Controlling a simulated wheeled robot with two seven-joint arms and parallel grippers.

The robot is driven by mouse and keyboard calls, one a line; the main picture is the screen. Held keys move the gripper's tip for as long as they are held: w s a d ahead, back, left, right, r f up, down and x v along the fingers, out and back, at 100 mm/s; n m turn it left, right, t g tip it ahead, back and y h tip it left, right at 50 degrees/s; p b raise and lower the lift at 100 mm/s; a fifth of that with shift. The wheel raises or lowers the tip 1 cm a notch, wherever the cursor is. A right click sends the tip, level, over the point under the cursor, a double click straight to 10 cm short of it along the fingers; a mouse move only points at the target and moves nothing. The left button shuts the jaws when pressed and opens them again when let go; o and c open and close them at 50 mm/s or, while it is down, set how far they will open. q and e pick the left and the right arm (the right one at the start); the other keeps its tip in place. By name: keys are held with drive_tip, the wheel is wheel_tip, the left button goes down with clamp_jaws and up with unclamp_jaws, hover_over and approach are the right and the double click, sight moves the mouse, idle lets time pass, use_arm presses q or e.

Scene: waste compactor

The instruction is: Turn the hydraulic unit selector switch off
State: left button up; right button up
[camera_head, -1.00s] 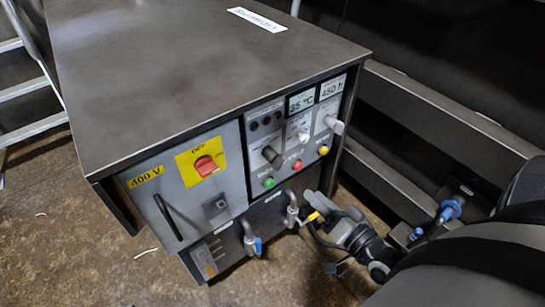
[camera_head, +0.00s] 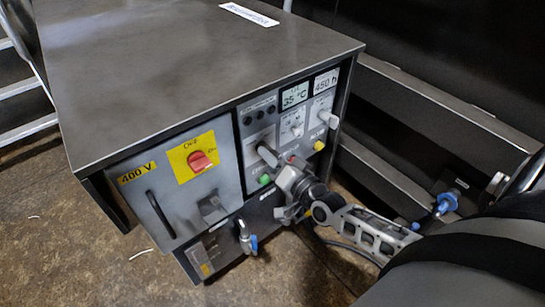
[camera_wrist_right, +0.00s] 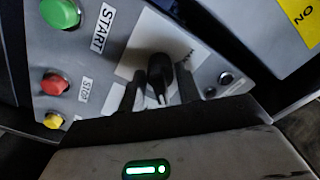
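The hydraulic unit's control panel (camera_head: 315,108) is on the front of a dark metal cabinet. A dark selector switch (camera_head: 268,154) sits at its left, above the green button (camera_head: 265,179). The right wrist view shows the switch's black handle (camera_wrist_right: 160,72) on a pale plate, with marks too blurred to read fully. My right gripper (camera_head: 279,172) is at the panel, in front of this switch. In the wrist view, the dark fingertips of the right gripper (camera_wrist_right: 157,88) are apart, one on each side of the handle; contact cannot be told. My left gripper is out of view.
A red rotary switch (camera_head: 200,161) on a yellow plate is on the left door, above a black handle (camera_head: 160,214). A red stop button (camera_wrist_right: 54,84) and a yellow button (camera_wrist_right: 54,120) are near my right gripper. Pipes with a blue-handled valve (camera_head: 247,241) stick out below.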

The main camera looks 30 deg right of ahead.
drive_tip(key=c, duration=0.6)
